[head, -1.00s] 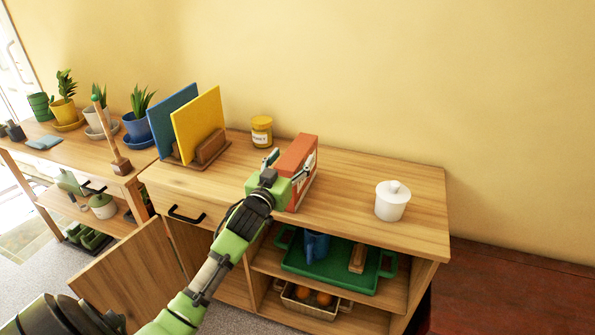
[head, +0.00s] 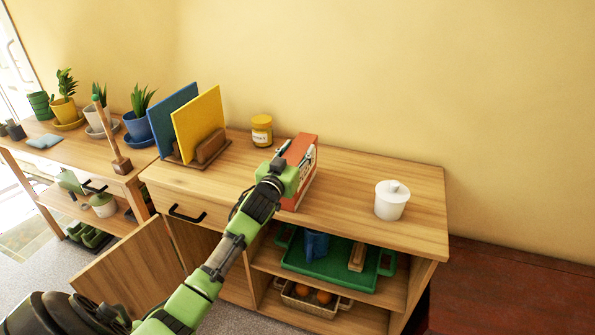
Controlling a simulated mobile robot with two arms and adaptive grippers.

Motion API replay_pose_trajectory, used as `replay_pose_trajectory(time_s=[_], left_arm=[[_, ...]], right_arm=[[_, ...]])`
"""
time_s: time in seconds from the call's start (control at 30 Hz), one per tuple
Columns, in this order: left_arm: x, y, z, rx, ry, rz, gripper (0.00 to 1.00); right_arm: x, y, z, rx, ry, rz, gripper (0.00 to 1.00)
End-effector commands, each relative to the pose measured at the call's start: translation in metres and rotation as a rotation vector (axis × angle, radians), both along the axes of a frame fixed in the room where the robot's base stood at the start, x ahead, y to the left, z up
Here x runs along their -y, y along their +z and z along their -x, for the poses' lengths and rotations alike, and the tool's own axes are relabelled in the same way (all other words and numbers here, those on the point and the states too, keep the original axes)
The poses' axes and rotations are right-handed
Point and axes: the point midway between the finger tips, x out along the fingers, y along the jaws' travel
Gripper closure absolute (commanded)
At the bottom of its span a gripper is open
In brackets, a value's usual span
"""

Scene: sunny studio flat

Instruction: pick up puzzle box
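The puzzle box, which I take to be the orange-red box (head: 298,188) with white on its right side, stands upright on the wooden cabinet top (head: 345,213). My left gripper (head: 295,156) is at the box, its green body covering part of the box's front. Its two fingers are apart and point toward the back, near the box's top. I cannot tell whether they touch the box. My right gripper is not in view.
A yellow-lidded jar (head: 262,131) stands behind the box. A rack with a blue and a yellow board (head: 198,125) is left, a white lidded pot (head: 392,200) right. Below are a green tray (head: 327,270) and an open cabinet door (head: 130,270). The cabinet top between box and pot is clear.

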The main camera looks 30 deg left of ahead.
Motion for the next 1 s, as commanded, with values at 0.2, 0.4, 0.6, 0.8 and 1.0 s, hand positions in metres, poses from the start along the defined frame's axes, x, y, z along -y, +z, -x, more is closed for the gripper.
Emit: replay_pose_trajectory(time_s=[0.2, 0.4, 0.6, 0.8, 1.0], left_arm=[[0.000, 0.003, 0.000, 0.006, -0.001, -0.001, 1.00], [0.000, 0.009, 0.000, 0.008, -0.001, -0.002, 1.00], [0.000, 0.035, 0.000, 0.011, -0.001, -0.005, 1.00], [-0.019, 0.074, 0.028, 0.009, 0.000, -0.010, 1.00], [-0.044, 0.104, 0.066, 0.003, 0.000, -0.010, 1.00]], right_arm=[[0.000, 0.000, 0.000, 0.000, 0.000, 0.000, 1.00], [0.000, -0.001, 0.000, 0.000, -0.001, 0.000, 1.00], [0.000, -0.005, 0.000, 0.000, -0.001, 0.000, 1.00], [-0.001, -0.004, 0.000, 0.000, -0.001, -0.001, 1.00], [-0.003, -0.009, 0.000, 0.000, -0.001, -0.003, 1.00]])
